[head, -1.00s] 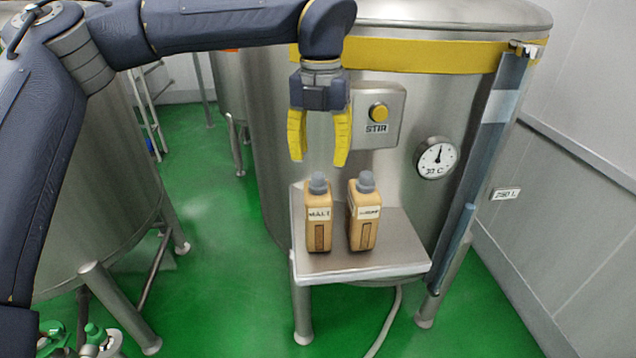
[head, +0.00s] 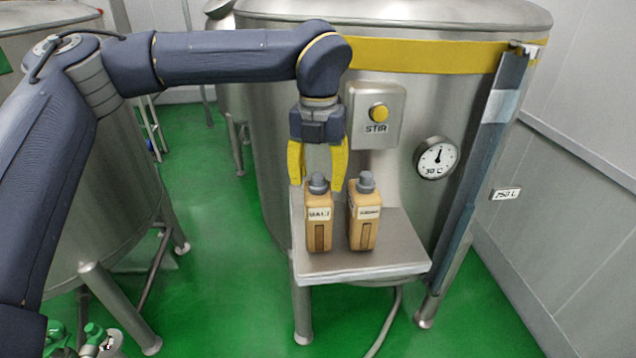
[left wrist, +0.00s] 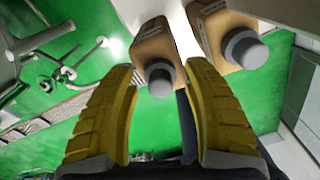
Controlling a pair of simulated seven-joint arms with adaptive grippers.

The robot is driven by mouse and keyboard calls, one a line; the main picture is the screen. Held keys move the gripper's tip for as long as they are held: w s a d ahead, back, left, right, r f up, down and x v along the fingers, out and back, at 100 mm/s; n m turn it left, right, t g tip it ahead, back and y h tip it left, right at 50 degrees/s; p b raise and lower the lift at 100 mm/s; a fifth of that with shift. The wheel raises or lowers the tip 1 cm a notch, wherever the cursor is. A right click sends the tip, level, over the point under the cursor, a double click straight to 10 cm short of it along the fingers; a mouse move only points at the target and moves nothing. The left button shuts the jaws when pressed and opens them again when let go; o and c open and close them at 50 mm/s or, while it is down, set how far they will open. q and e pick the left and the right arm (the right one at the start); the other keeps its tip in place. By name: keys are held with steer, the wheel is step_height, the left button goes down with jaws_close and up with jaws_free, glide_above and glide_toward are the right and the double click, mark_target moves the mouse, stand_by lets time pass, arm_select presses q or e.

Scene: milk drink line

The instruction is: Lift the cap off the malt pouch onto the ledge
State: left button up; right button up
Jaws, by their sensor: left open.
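The malt pouch (head: 319,229), tan with a MALT label, stands upright on the steel ledge (head: 400,255). Its grey cap (head: 318,183) is on its top. In the left wrist view the malt pouch (left wrist: 152,42) and its cap (left wrist: 160,80) show between the fingers. My left gripper (head: 318,187) is open, with yellow fingers pointing down on either side of the cap; whether they touch it I cannot tell. The left gripper (left wrist: 162,95) also fills the lower part of the wrist view. My right gripper is in neither view.
A second tan pouch (head: 365,222) with a grey cap stands close on the right of the malt pouch, near the right finger. The ledge is bare to its right. Behind are a steel tank (head: 275,130), a STIR button box (head: 376,115) and a round dial (head: 436,158).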

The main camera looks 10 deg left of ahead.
arm_select(q)
steer(key=c, duration=1.1)
steer(key=shift+r, duration=0.15)
jaws_close()
step_height(320, 180, up, 19)
steer(key=m, duration=0.9)
glide_toward(318, 174)
steer(key=w+a, duration=0.2)
steer(key=a, duration=0.3)
steer(key=a+f+m, duration=0.3)
steer(key=f+m, duration=0.6)
steer(key=s+a+f+m, duration=0.2)
steer(key=s+f+m, duration=0.1)
steer(key=f+m, duration=0.4)
steer(key=s+a+f+m, duration=0.2)
steer(key=s+f+m, duration=0.2)
steer(key=f+m, duration=0.4)
steer(key=shift+s+a+m, duration=0.25)
steer(key=shift+a+m, duration=0.05)
steer(key=shift+m, duration=0.6)
